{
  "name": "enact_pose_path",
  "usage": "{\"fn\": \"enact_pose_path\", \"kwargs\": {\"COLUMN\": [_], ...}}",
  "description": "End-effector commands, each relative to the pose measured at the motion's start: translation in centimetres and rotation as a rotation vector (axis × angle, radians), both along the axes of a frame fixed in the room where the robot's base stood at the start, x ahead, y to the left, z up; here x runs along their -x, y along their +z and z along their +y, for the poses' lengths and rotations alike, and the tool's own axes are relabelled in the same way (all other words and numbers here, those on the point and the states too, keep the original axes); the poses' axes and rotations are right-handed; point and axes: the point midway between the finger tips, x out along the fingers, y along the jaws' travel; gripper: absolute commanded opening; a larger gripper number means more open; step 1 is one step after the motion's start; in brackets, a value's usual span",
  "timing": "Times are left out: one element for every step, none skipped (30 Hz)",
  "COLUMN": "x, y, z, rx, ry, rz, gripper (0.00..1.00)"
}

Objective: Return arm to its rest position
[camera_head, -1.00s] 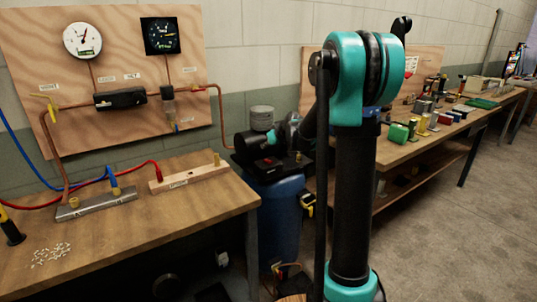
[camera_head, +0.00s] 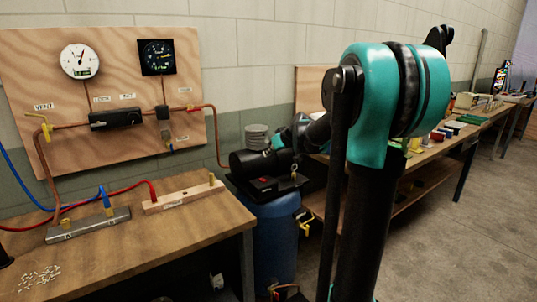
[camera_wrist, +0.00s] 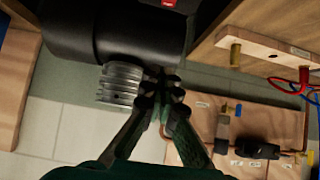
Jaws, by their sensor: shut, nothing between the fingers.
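My arm stands large in the middle right of the head view, with a teal and black elbow and a dark upright link. A smaller teal and black part of it shows lower left of the elbow, near the blue drum (camera_head: 274,240). My gripper (camera_wrist: 160,76) is plain in the wrist view, its two dark fingers closed together with nothing between them. Its tips lie beside a grey ribbed stack (camera_wrist: 119,85) and below a black cylinder (camera_wrist: 120,35) in that picture. I cannot tell whether they touch. I cannot make out the fingers in the head view.
A wooden bench (camera_head: 130,255) with a metal block (camera_head: 88,226) and hoses is at left, before a gauge panel (camera_head: 35,75). The black cylinder (camera_head: 247,162) and grey stack (camera_head: 256,135) sit above the drum. Open floor (camera_head: 470,240) lies right.

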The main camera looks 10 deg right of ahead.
Motion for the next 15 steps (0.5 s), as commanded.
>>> {"fn": "enact_pose_path", "kwargs": {"x": [0.0, 0.1, 0.5, 1.0, 1.6, 2.8, 4.0, 5.3, 7.4, 9.0, 10.8, 13.2, 15.0, 16.8, 19.2], "y": [0.0, -0.1, -0.3, -0.6, -1.0, -1.7, -2.4, -3.2, -4.5, -5.5, -6.6, -8.1, -9.2, -10.3, -11.7], "z": [0.0, 0.0, 0.0, 0.1, 0.1, 0.2, 0.3, 0.3, 0.3, 0.3, 0.2, 0.1, -0.1, -0.2, -0.5], "rx": [0.000, 0.000, 0.001, 0.001, 0.001, 0.002, 0.004, 0.005, 0.008, 0.010, 0.014, 0.019, 0.024, 0.030, 0.037], "ry": [0.000, -0.001, -0.002, -0.004, -0.008, -0.014, -0.021, -0.030, -0.045, -0.059, -0.075, -0.098, -0.116, -0.136, -0.165], "rz": [0.000, 0.002, 0.007, 0.015, 0.026, 0.046, 0.065, 0.086, 0.120, 0.147, 0.176, 0.214, 0.241, 0.269, 0.304], "gripper": [0.00, 0.00, 0.00, 0.00, 0.00, 0.00, 0.00, 0.00, 0.00, 0.00, 0.00, 0.00, 0.00, 0.00, 0.00]}}
